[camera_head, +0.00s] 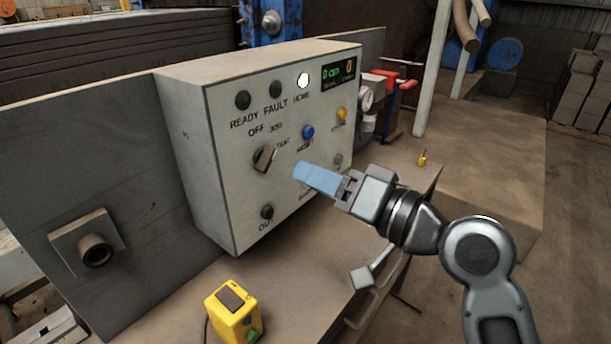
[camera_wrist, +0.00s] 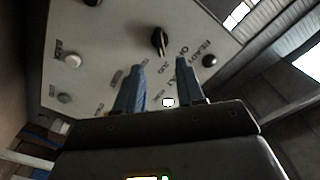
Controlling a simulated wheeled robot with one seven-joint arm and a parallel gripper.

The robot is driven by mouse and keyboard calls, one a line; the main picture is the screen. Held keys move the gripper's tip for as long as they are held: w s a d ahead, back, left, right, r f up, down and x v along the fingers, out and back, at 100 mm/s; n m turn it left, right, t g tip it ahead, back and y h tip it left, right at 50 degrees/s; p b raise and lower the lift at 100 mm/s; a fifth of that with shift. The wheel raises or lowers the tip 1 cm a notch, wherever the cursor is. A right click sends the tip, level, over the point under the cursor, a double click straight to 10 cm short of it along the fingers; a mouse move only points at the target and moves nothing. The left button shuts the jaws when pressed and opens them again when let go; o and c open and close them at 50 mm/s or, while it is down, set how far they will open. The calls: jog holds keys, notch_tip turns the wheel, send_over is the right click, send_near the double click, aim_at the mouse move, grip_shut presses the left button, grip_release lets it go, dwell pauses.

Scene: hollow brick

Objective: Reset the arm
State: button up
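The grey control box (camera_head: 225,165) carries labelled lamps, buttons and a dark selector knob (camera_head: 265,158). The HOME lamp (camera_head: 303,80) is lit white; the READY lamp (camera_head: 242,100) and FAULT lamp (camera_head: 275,89) are dark. A blue button (camera_head: 308,132) sits above the word RESET. A yellow button (camera_head: 341,114) is to its right. My gripper (camera_head: 300,172) has blue fingers in front of the panel, below the blue button in the picture. In the wrist view my gripper (camera_wrist: 160,65) shows two fingers apart with nothing between them; the knob (camera_wrist: 160,40) is beyond them.
A small display (camera_head: 339,76) reads 0 cm and 0. A yellow box with a green button (camera_head: 232,312) stands on the bench in front. A red-handled part and gauge (camera_head: 368,98) are right of the box. A small yellow object (camera_head: 422,158) lies on the brown surface.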

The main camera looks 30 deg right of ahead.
dwell(0.5)
jog(key=s+f+g+h, duration=0.2)
jog(key=s+f+h, duration=0.4)
jog(key=s+f, duration=0.8)
jog(key=s+a+n, duration=0.2)
jog(key=s+n, duration=0.3)
jog(key=s, duration=1.4)
jog(key=shift+a, duration=0.4)
jog(key=shift+c, duration=0.2)
